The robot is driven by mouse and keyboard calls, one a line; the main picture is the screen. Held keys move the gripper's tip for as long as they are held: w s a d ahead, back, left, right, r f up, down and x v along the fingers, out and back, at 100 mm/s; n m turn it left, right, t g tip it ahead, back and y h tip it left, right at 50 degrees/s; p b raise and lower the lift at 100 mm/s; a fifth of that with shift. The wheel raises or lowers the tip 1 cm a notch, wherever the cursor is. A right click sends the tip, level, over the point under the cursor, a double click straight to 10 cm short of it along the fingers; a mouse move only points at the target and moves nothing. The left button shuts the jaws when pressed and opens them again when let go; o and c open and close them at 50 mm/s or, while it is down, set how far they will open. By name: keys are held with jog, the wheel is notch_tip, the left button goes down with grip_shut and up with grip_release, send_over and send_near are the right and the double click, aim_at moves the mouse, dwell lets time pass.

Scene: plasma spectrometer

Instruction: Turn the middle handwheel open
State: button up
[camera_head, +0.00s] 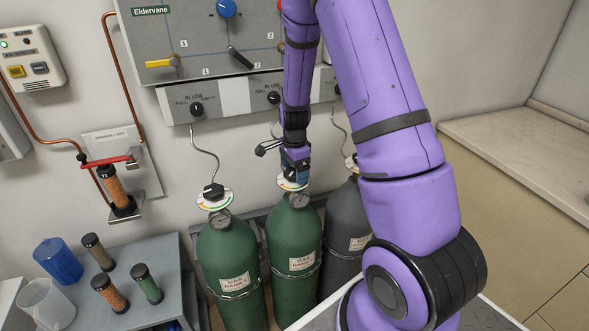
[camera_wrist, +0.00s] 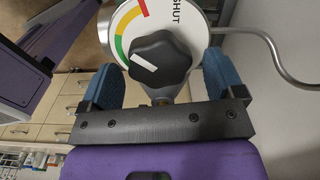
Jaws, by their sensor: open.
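The middle green gas bottle (camera_head: 293,245) stands between two others, with its handwheel mostly hidden under my gripper (camera_head: 293,168). Part of its white dial (camera_head: 289,185) shows there. In the wrist view the black lobed handwheel (camera_wrist: 162,52) sits between my gripper's two blue fingers, which are open on either side. I see a gap at the left finger; contact at the right is hard to tell. The dial (camera_wrist: 195,22) behind it has red, yellow and green bands and the word SHUT. The white mark on the handwheel lies on its left half, toward the green end.
The left green bottle (camera_head: 232,265) and the dark grey right bottle (camera_head: 346,235) stand close on both sides, with handwheels on top. Thin hoses rise to the wall panel (camera_head: 215,35) above. A side table (camera_head: 180,285) with several small cylinders is at left.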

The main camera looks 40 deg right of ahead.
jog(key=shift+c, duration=0.3)
jog(key=c, duration=0.9)
jog(key=shift+n, duration=0.3)
jog(key=shift+o, duration=0.2)
jog(key=n, duration=0.4)
jog(key=shift+w+n, duration=0.1)
jog(key=shift+n, duration=0.2)
jog(key=n, duration=0.4)
jog(key=shift+n, duration=0.3)
jog(key=n, duration=0.7)
jog(key=shift+w+a, duration=0.15)
jog(key=n, duration=0.6)
jog(key=shift+a+n, duration=0.1)
jog(key=shift+n, duration=0.2)
